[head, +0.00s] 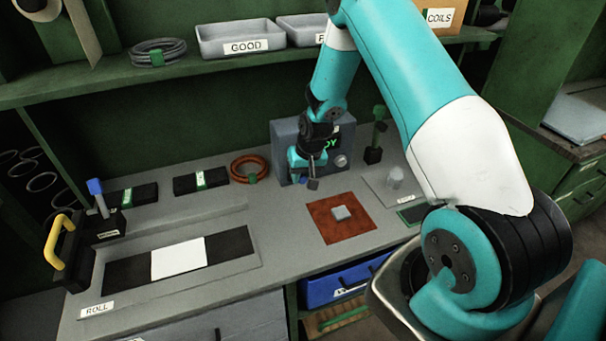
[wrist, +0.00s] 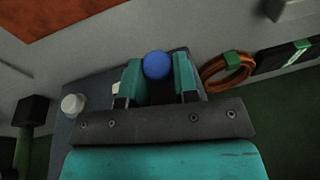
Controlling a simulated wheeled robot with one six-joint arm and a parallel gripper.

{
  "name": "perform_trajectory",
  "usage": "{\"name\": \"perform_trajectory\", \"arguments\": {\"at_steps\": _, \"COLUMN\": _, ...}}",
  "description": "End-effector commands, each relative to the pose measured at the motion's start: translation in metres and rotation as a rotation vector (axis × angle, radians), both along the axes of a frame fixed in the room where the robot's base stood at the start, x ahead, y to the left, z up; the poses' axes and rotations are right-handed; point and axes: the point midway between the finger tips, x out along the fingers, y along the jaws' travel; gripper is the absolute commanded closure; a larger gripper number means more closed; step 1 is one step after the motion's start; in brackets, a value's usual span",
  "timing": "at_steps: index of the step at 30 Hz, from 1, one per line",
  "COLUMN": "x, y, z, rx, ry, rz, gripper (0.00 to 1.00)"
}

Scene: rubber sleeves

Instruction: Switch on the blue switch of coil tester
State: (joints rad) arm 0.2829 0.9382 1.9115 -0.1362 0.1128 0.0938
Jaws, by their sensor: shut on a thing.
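The coil tester (head: 283,143) is a grey box at the back of the bench, with green lettering on its display partly hidden by my arm. It also shows in the wrist view (wrist: 72,132). The blue switch (wrist: 157,65) has a round blue knob, seen between my two teal fingers in the wrist view. My gripper (wrist: 158,78) is shut on it. In the head view my gripper (head: 306,180) is in front of the tester's face, and the knob is mostly hidden there. Whether the switch is up or down cannot be told.
A pale round knob (head: 341,161) is on the tester's right side. An orange coil (head: 250,168) lies left of it, and a green-and-black post (head: 376,140) stands right. A red-brown mat (head: 341,230) with a small grey block lies in front. Bins (head: 240,38) stand on the shelf above.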

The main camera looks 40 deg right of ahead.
Motion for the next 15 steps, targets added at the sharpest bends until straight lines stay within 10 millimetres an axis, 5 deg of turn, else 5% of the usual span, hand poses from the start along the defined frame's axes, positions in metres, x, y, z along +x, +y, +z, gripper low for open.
{"name": "perform_trajectory", "arguments": {"at_steps": 10, "x": 0.0006, "y": -0.0009, "z": 0.0013, "rx": 0.004, "ry": 0.02, "rz": -0.003, "gripper": 0.96}}
{"name": "perform_trajectory", "arguments": {"at_steps": 11, "x": 0.0007, "y": -0.0009, "z": 0.0014, "rx": 0.004, "ry": 0.02, "rz": -0.003, "gripper": 0.7}}
{"name": "perform_trajectory", "arguments": {"at_steps": 14, "x": 0.0007, "y": -0.0008, "z": 0.0014, "rx": 0.004, "ry": 0.019, "rz": -0.003, "gripper": 0.47}}
{"name": "perform_trajectory", "arguments": {"at_steps": 15, "x": 0.0007, "y": -0.0008, "z": 0.0013, "rx": 0.004, "ry": 0.019, "rz": -0.003, "gripper": 0.47}}
